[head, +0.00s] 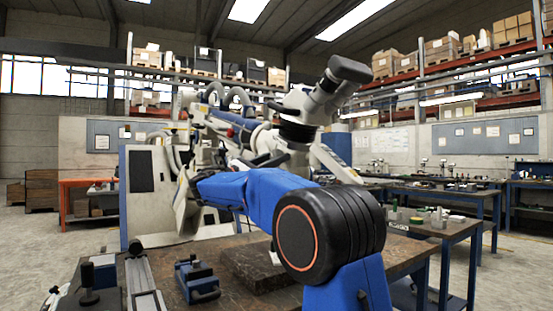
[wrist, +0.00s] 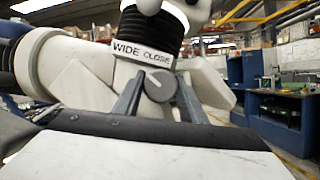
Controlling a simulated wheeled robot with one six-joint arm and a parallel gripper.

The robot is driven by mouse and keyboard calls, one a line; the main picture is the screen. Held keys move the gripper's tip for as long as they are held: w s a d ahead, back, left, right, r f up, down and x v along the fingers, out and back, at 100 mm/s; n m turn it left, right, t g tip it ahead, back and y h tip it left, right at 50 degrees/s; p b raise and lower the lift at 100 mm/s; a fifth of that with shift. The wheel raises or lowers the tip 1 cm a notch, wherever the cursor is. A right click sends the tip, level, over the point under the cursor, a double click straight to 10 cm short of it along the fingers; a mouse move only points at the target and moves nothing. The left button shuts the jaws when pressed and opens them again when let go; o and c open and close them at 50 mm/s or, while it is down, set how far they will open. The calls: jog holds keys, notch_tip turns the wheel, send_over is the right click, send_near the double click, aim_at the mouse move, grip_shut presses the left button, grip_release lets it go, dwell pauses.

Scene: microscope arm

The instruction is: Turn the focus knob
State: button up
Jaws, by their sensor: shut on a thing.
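The white microscope (head: 318,92) stands beyond my blue arm in the head view, with its dark eyepiece head tilted up. In the wrist view, its white body (wrist: 75,65) and black ribbed column (wrist: 150,35) fill the upper middle. A white band (wrist: 143,52) reads WIDE and CLOSE. Just below it is a round grey knob (wrist: 159,86) with a pale pointer line tilted to the upper left. My gripper (wrist: 160,80) has one finger on each side of the knob and is shut on it. The head view does not show the fingers clearly.
A dark workbench (head: 225,262) lies under my arm, with a blue vise (head: 197,280) and a metal rail (head: 143,285) at its front left. More benches (head: 455,195) stand to the right. Blue cabinets (wrist: 248,85) show at the right in the wrist view.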

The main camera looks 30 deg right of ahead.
jog(key=shift+m+g, duration=0.6)
jog(key=shift+m, duration=0.6)
jog(key=shift+y, duration=0.3)
jog(key=o, duration=1)
jog(key=shift+a, duration=0.15)
